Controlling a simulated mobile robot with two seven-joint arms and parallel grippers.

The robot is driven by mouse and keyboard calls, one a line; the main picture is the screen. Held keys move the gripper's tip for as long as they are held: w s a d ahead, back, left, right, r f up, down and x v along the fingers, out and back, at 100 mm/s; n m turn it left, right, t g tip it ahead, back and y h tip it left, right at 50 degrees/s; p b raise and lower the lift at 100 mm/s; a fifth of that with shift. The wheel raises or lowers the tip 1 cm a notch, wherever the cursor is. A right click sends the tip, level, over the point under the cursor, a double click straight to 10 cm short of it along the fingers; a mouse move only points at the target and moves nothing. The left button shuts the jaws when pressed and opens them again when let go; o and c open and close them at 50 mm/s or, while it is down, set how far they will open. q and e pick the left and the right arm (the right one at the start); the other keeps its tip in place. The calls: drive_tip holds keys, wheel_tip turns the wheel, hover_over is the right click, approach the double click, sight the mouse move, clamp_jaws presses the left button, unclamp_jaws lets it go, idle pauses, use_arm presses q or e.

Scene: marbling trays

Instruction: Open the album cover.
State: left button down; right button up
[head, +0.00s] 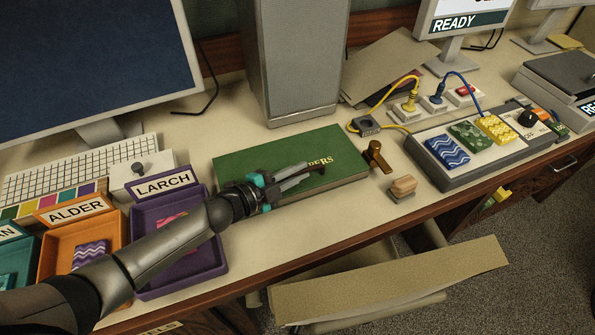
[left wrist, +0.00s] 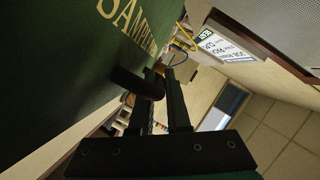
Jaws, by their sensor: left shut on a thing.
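The album (head: 240,150) is a flat green book with gold lettering, lying closed on the desk in the middle of the head view. My left gripper (head: 312,171) reaches over it from the left. Its fingers are shut on a dark knob (head: 321,168) at the cover's front right part, partly hiding the lettering. In the left wrist view, the green cover (left wrist: 60,60) fills the left side, and the dark knob (left wrist: 136,84) lies at the fingers (left wrist: 162,76). The cover looks flat, with no clear gap under it. My right gripper is not in view.
A brown upright piece (head: 376,157) and a wooden-topped stamp (head: 402,188) stand right of the album. A grey tower (head: 295,60) stands behind it. The purple LARCH tray (head: 210,262) is to the left, under my arm. A chair (head: 390,280) is in front.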

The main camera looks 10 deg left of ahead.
sight(289, 164)
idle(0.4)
use_arm(q)
drive_tip(key=shift+w+a+r+p, duration=0.1)
drive_tip(key=shift+r+p, duration=0.45)
drive_tip(key=shift+p, duration=0.3)
drive_tip(key=w+a+r+n+g+h+b, duration=0.3)
drive_tip(key=w+a+r+n+g, duration=0.3)
drive_tip(key=w+a+r+n, duration=0.2)
drive_tip(key=w+r+n+b, duration=0.1)
drive_tip(key=w+r+n, duration=0.1)
drive_tip(key=w, duration=0.2)
drive_tip(key=shift+r, duration=0.35)
drive_tip(key=shift+a, duration=0.1)
idle(0.5)
